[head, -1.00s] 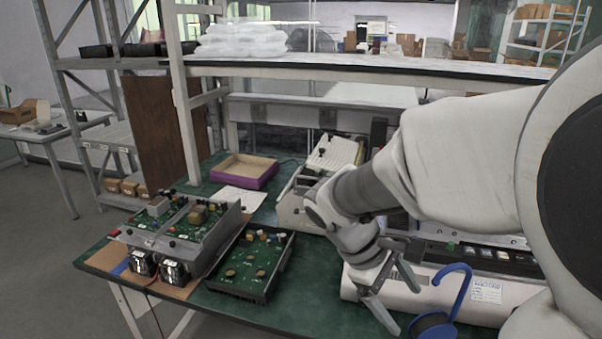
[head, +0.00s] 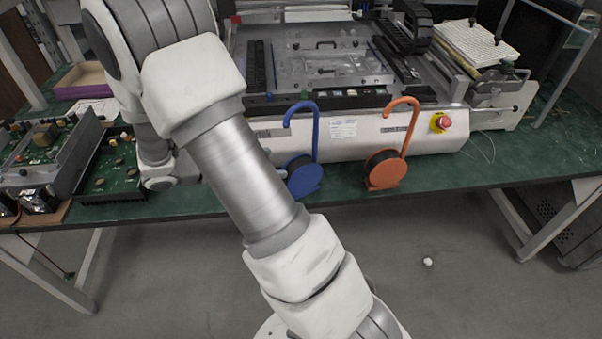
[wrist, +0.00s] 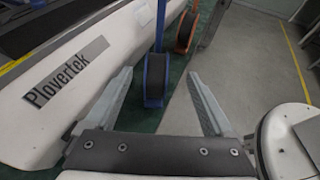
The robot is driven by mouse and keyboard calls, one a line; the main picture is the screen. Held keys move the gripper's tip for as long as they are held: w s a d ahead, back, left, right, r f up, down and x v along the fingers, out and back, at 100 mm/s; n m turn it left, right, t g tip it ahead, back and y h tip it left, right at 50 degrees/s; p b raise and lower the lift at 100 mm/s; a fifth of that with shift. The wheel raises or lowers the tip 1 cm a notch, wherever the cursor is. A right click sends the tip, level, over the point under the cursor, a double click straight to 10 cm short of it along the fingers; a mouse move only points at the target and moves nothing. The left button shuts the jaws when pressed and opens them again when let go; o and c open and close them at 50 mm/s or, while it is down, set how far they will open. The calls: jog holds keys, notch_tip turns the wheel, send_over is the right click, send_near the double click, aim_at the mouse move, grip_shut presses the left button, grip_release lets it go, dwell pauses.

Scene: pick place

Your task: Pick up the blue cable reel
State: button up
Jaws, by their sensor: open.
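The blue cable reel (head: 303,172) stands at the front edge of the green table, with a tall hooked blue handle and a dark drum. In the wrist view the blue reel (wrist: 156,78) stands upright ahead of my gripper (wrist: 160,92), between the lines of its two fingers and nearer the left one. My gripper is open and empty, with the reel beyond the fingertips.
An orange cable reel (head: 385,168) stands to the right of the blue one, also near the edge. A long white machine (head: 345,137) with a red button (head: 440,122) lies close behind both. Circuit-board trays (head: 105,168) sit at left. Bare green table (head: 530,160) lies at right.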

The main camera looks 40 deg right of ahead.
aim_at(312, 159)
jog(key=b+x, duration=0.1)
jog(key=x, duration=0.7)
jog(key=shift+f, duration=0.1)
jog(key=x, duration=0.2)
jog(key=b+x, duration=0.1)
jog(key=x, duration=0.2)
jog(key=shift+w+d+f, duration=0.1)
jog(key=shift+w, duration=0.15)
grip_shut()
